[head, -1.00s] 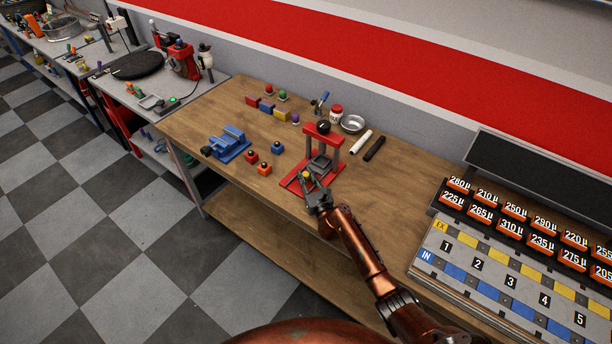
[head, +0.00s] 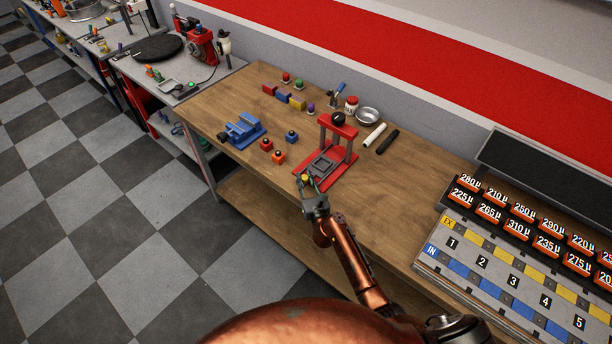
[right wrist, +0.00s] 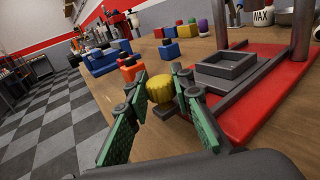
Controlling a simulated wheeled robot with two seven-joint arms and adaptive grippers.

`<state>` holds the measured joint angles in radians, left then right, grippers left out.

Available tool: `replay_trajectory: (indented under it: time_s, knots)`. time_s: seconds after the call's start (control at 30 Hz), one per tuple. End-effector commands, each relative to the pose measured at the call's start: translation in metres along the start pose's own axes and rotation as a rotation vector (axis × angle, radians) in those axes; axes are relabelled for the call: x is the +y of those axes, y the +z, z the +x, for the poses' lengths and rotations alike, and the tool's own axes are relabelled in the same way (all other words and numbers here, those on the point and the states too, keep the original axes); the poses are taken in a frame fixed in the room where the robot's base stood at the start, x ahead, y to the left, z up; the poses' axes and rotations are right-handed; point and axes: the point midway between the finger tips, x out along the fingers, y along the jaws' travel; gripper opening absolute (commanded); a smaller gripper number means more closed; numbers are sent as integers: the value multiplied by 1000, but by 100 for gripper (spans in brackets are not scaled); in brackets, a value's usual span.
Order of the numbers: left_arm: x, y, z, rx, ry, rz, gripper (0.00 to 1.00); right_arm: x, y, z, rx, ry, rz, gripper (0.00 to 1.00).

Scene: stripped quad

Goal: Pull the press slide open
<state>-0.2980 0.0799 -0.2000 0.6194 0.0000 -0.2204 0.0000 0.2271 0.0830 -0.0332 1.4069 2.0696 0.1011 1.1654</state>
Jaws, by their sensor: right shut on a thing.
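The red press (head: 338,127) stands near the front edge of the wooden bench, with a black knob (head: 338,118) on top. Its grey slide, with a square tray (head: 321,166), lies in front of the posts over the red base. The tray also shows in the right wrist view (right wrist: 225,66). A yellow knob (right wrist: 160,88) is at the slide's front end, by the base's front edge. My right gripper (head: 308,184) is shut on this yellow knob, one green finger on each side. My left gripper is not in view.
A blue vise (head: 238,131) and small coloured blocks (head: 278,155) are left of the press. A wax jar (head: 351,104), a metal bowl (head: 367,116) and white and black rods (head: 374,135) are behind it. A numbered rack (head: 500,250) stands at the right.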

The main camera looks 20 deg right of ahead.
Motion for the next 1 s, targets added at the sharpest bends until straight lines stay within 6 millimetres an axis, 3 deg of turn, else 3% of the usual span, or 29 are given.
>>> replay_trajectory:
  time_s: [0.07,0.1,0.33,0.67,0.87,1.0]
  knots:
    - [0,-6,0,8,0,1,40,0,1,1,-2,0,-1,0]
    - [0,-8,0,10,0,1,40,0,1,1,-2,0,-1,23]
    - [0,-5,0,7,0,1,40,0,0,1,-1,0,-1,39]
    - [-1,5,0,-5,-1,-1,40,-1,0,-2,0,0,-2,40]
    - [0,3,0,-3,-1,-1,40,-1,-1,-30,1,1,-3,40]
    - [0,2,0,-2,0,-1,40,-1,-2,-60,2,0,-2,40]
